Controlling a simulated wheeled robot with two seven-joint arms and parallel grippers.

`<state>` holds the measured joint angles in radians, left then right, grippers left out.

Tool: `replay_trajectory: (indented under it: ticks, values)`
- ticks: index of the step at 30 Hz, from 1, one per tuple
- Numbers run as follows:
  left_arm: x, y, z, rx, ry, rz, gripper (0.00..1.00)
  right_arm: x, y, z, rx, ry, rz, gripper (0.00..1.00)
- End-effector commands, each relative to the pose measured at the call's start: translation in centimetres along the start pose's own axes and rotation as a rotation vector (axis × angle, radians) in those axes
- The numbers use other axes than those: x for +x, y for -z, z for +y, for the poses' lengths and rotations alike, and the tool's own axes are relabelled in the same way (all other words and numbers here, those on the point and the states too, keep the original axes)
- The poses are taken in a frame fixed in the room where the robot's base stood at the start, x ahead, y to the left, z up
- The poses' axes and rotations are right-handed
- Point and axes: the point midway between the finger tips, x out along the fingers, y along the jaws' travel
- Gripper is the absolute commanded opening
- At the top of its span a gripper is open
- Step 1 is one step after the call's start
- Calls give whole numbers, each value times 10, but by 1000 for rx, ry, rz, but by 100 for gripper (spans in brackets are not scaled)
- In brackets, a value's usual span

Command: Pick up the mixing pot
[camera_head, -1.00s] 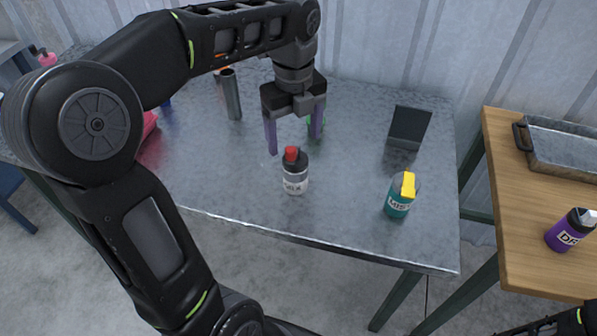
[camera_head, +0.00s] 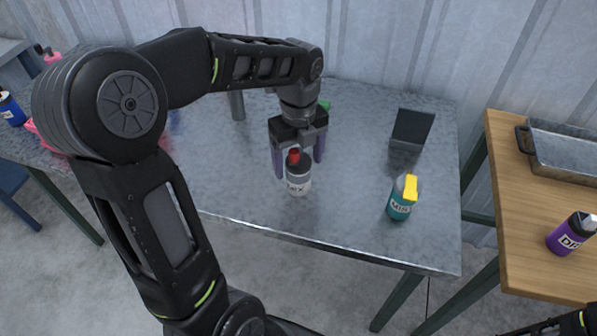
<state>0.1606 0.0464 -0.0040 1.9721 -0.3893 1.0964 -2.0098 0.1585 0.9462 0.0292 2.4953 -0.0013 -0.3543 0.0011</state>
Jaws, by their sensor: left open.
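A small black-and-white bottle-shaped pot (camera_head: 298,184) with a red cap stands upright near the front edge of the metal table, its label only partly legible. I cannot tell for sure that it is the mixing pot. My left gripper (camera_head: 299,167) points down over it, open, with a purple finger on each side of its upper part. Whether the fingers touch it I cannot tell. My right gripper is out of view; only part of my right arm shows at the bottom right.
A teal bottle (camera_head: 401,198) with a yellow cap stands to the right on the metal table (camera_head: 350,225). A dark upright holder (camera_head: 411,130) stands behind it. A wooden table (camera_head: 520,200) at right holds a metal tray (camera_head: 563,148) and a purple bottle (camera_head: 572,234).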

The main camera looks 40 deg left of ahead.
Motion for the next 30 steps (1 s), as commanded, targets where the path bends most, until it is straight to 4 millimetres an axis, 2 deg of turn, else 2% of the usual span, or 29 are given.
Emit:
replay_trajectory:
  ticks: [19,30]
  values:
    - [3,0,0,0,0,-1,77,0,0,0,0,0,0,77]
    - [3,0,0,0,0,-1,47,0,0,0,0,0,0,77]
